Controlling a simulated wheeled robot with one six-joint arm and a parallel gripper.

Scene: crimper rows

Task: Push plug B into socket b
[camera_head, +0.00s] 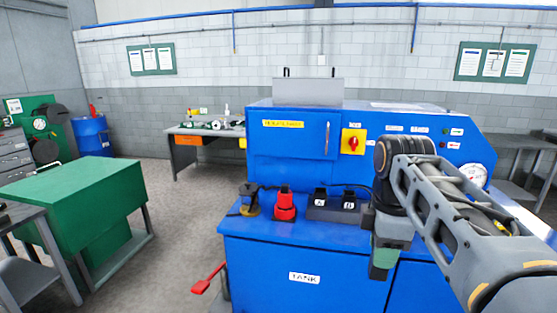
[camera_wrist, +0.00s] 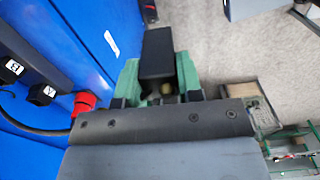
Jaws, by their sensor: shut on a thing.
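My gripper (camera_wrist: 158,88) has green fingers shut on a black block (camera_wrist: 157,52). No letter shows on this block, so I cannot tell which plug it is. In the head view my gripper (camera_head: 384,258) hangs at the right, before the blue front of the machine. To its left a dark base (camera_head: 322,214) bears two black blocks, one marked A (camera_head: 320,194) and one marked B (camera_head: 349,204). The wrist view shows the same A block (camera_wrist: 48,92) and B block (camera_wrist: 14,66) at the left. They stand apart from my gripper.
A red piece (camera_head: 285,206) and a black and yellow piece (camera_head: 249,202) stand on the blue machine's ledge (camera_head: 232,224), left of the lettered blocks. A dark cable runs behind the blocks. A red lever (camera_head: 207,279) juts out low at the left. Open floor lies left of the machine.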

